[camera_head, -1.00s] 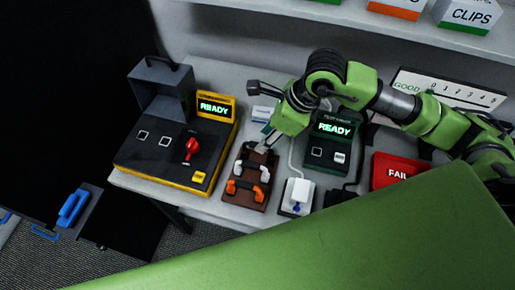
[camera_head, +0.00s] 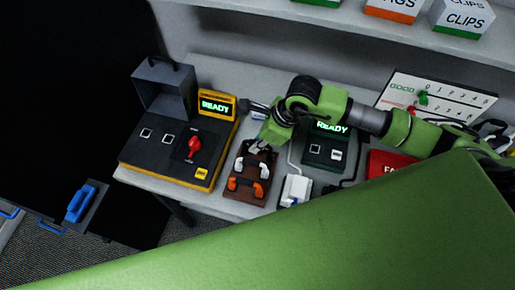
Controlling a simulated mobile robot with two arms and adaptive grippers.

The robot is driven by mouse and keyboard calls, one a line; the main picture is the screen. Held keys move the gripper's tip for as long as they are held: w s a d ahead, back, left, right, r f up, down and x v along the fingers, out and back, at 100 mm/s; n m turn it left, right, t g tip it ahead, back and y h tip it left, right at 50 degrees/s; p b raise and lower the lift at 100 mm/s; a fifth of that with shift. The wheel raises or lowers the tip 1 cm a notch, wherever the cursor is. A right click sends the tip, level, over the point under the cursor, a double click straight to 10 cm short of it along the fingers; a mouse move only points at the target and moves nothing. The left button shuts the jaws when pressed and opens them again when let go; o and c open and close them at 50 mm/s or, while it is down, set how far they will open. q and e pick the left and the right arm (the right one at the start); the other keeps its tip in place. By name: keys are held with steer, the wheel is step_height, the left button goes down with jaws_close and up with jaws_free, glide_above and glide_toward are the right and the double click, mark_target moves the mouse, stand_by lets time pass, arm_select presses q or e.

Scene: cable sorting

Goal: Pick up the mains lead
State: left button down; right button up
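A brown tray (camera_head: 247,188) stands on the bench with short cable-like pieces on it: a dark one at the back, a white one (camera_head: 244,166) in the middle and an orange one (camera_head: 245,187) at the front. I cannot tell which is the mains lead. My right gripper (camera_head: 258,147) points down at the back end of the tray, over the dark piece. The gripper's body hides part of that end. Its fingertips are small here, so I cannot tell whether they are open, or touching the piece. My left gripper is out of view.
A yellow-edged test station (camera_head: 160,160) with a red switch stands left of the tray. A dark green READY unit (camera_head: 322,152), a white box (camera_head: 296,190) and a red box (camera_head: 388,165) stand to the right. A scoring board (camera_head: 440,98) leans behind. A shelf overhangs the back.

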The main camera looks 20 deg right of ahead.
jaws_close()
step_height(320, 180, up, 10)
steer(key=b, duration=0.3)
steer(key=shift+w, duration=0.1)
step_height(320, 180, up, 3)
steer(key=shift+r+p, duration=0.1)
steer(key=shift+p, duration=0.2)
steer(key=shift+a, duration=0.1)
